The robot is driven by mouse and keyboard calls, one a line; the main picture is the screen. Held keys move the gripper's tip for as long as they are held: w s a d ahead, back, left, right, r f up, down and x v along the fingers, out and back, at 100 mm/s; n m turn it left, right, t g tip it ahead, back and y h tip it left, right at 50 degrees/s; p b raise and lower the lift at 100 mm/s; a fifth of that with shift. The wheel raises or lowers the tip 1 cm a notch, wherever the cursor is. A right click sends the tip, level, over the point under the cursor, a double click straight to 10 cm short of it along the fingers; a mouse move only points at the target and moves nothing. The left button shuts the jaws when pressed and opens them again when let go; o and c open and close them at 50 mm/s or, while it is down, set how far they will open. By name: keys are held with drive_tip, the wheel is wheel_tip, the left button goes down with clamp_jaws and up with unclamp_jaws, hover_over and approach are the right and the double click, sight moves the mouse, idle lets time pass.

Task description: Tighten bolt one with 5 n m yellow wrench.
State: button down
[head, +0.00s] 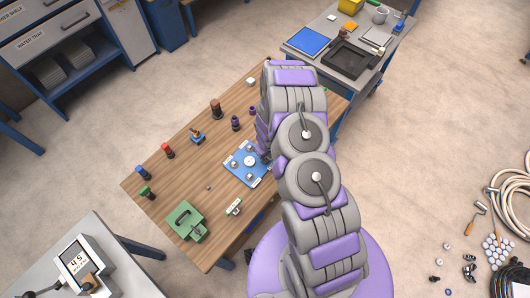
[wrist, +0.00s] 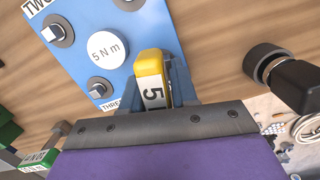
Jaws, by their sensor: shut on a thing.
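My gripper (wrist: 156,90) is shut on the yellow wrench (wrist: 151,64), whose white label shows a 5. The wrench's far end is hidden. The blue plate (wrist: 125,68) lies beyond the fingers and carries a round white "5 N m" disc (wrist: 104,49). One bolt (wrist: 57,33) sits by the "TWO" label and another (wrist: 98,89) by the "THREE" label. A third fixture (wrist: 129,3) is cut off at the top edge; I cannot tell whether it is bolt one. In the head view the blue plate (head: 237,165) lies on the wooden table, and my arm hides the gripper and wrench.
The wooden table (head: 190,180) holds a green box (head: 186,219), a small white-labelled block (head: 234,207), and several coloured tools along its far side, including a red one (head: 168,150). A dark cylindrical tool (wrist: 290,80) lies right of my gripper.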

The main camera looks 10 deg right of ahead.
drive_tip(key=shift+s+f+m+p, duration=0.15)
drive_tip(key=shift+m+p, duration=0.15)
drive_tip(key=shift+m, duration=1)
drive_tip(key=shift+m+h+p, duration=0.3)
drive_tip(key=shift+m, duration=0.6)
drive_tip(key=m, duration=0.3)
drive_tip(key=c, duration=0.8)
unclamp_jaws()
drive_tip(key=shift+w, duration=0.2)
clamp_jaws()
